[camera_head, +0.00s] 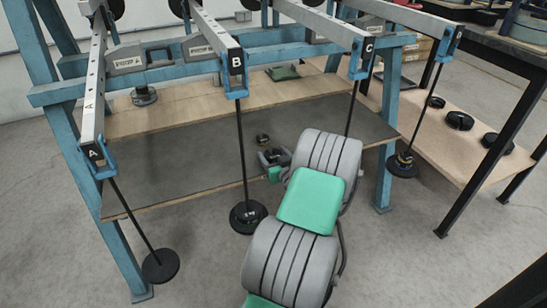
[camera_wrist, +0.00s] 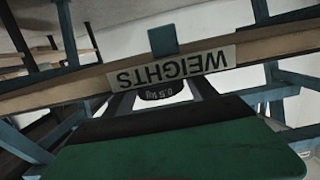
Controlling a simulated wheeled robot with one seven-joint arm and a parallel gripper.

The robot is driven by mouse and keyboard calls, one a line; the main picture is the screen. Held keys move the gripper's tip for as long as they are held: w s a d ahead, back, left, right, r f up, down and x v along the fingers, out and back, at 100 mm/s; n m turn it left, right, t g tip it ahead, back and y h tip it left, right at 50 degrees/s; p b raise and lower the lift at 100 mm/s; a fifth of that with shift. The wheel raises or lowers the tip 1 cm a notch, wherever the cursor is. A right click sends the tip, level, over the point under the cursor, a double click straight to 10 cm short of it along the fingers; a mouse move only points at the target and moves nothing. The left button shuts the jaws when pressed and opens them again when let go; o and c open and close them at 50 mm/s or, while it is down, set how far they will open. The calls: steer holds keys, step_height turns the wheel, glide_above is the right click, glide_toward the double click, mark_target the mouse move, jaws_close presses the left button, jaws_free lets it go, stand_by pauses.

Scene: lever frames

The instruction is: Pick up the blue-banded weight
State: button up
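My gripper (camera_head: 272,157) is over the dark lower shelf in the head view, at the far end of my grey and green arm. Its two fingers look spread, with nothing seen between them. In the wrist view a black weight marked 0.5 kg (camera_wrist: 162,91) shows upside down beside the WEIGHTS sign (camera_wrist: 170,68). No blue band shows there either.
Levers A (camera_head: 92,110), B (camera_head: 236,65) and C (camera_head: 366,48) reach out from the blue frame (camera_head: 70,95). Rods with black discs hang from the levers. Several black weights (camera_head: 460,120) lie on the right shelf.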

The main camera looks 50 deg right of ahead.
steer(key=c, duration=1.4)
steer(key=shift+r, duration=0.1)
steer(key=shift+r+p, duration=0.35)
steer(key=shift+r, duration=0.2)
step_height(320, 180, up, 3)
steer(key=shift+p, duration=0.85)
steer(key=shift+s+a+r+p, duration=1)
steer(key=shift+s+a+r, duration=0.65)
steer(key=shift+r, duration=0.35)
steer(key=shift+s+a+r+p, duration=0.95)
steer(key=shift+s+a+r, duration=0.7)
steer(key=shift+r, duration=0.3)
steer(key=shift+s+a+r+p, duration=1)
steer(key=shift+s+a+r, duration=0.65)
steer(key=shift+r, duration=0.35)
